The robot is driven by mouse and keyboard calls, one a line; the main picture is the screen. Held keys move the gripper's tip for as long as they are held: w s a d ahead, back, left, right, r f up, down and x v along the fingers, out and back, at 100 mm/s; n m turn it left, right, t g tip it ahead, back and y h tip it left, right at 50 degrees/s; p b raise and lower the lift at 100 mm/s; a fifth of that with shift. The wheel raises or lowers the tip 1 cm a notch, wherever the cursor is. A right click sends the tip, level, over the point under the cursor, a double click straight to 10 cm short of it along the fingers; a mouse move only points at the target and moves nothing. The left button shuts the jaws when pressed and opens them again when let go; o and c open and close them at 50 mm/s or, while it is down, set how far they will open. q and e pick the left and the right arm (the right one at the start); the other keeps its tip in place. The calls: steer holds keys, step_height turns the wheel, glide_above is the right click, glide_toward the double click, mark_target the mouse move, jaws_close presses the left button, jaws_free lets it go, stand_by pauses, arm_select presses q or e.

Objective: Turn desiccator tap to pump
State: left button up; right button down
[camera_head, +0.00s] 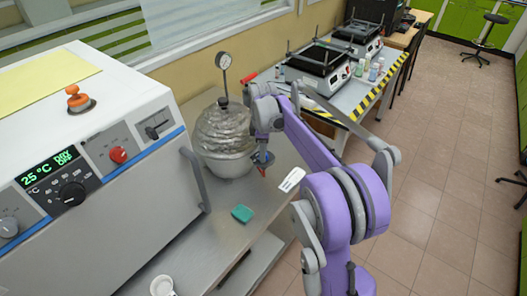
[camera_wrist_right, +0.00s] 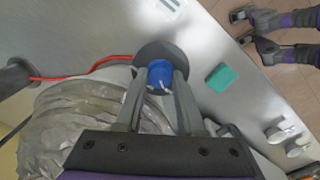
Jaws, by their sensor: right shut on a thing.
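The desiccator (camera_head: 225,140) stands on the metal bench, a rounded vessel with a crumpled, translucent-looking upper part and a pale base. In the right wrist view its crumpled side (camera_wrist_right: 60,125) fills the lower left. The tap is a blue knob (camera_wrist_right: 160,76) with a small white mark, in front of a dark round disc. My right gripper (camera_wrist_right: 161,82) is shut on the knob, one finger on each side. In the head view my right gripper (camera_head: 263,160) is at the desiccator's right side, and the knob is hidden there.
A round gauge (camera_head: 223,61) rises above the desiccator. A white oven-like instrument (camera_head: 110,130) with a handle stands close on the left. A green block (camera_head: 242,213) and a white label (camera_head: 292,179) are nearby. A red hose (camera_wrist_right: 90,70) runs to the disc.

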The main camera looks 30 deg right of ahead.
steer(key=m, duration=1.7)
steer(key=shift+w+m+g, duration=0.1)
steer(key=shift+m+g, duration=0.3)
steer(key=m, duration=0.5)
steer(key=shift+m, duration=0.4)
steer(key=c, duration=0.5)
jaws_free()
